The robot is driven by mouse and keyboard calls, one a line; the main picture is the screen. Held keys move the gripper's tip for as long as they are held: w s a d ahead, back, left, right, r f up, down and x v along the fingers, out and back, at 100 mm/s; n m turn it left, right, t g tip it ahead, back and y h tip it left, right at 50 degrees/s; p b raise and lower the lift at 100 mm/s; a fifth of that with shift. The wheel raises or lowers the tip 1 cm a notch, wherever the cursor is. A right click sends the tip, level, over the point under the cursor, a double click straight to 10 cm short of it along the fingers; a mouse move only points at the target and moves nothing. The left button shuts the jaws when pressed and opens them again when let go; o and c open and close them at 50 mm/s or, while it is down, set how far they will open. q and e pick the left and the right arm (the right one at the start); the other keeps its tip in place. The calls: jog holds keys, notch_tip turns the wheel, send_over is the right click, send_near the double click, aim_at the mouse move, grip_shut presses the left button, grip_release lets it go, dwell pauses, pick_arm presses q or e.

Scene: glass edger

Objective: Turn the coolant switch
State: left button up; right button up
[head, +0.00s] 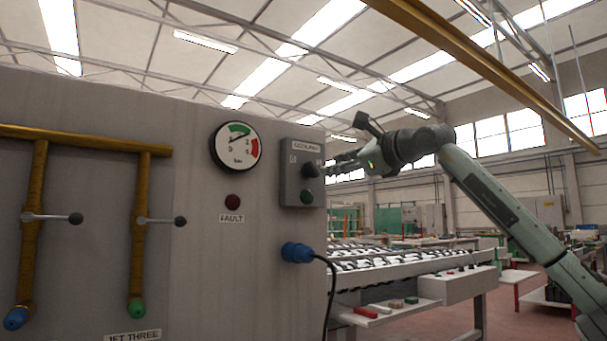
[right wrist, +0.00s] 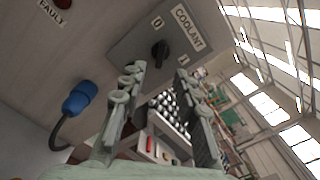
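The coolant switch is a black knob (head: 310,170) on a grey box (head: 291,163) with a COOLANT label, at the right end of the grey panel. In the right wrist view the knob (right wrist: 160,52) sits near the 0 and 1 marks; I cannot tell clearly which one it points to. My right gripper (head: 333,169) comes in from the right, just beside the box. In the right wrist view its two fingers (right wrist: 160,70) are spread apart with nothing between them, and the knob shows just beyond the tips. My left gripper is not in view.
A dark red FAULT lamp (head: 232,202) and a pressure gauge (head: 234,147) are to the left. A blue plug (head: 297,252) with a dark cable sticks out below the box. A conveyor table (head: 440,290) stands behind.

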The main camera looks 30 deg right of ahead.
aim_at(315, 169)
jog(key=w, duration=0.2)
jog(key=w+p, duration=0.1)
jog(key=w, duration=0.1)
jog(key=w+a, duration=0.1)
jog(key=w, duration=0.1)
jog(key=shift+w+r+p, duration=0.1)
jog(key=shift+w+p, duration=0.1)
jog(key=shift+p, duration=0.2)
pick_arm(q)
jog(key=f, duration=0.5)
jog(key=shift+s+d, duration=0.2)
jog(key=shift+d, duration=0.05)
pick_arm(e)
jog(key=shift+w, duration=0.35)
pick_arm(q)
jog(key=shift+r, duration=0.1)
pick_arm(e)
grip_shut()
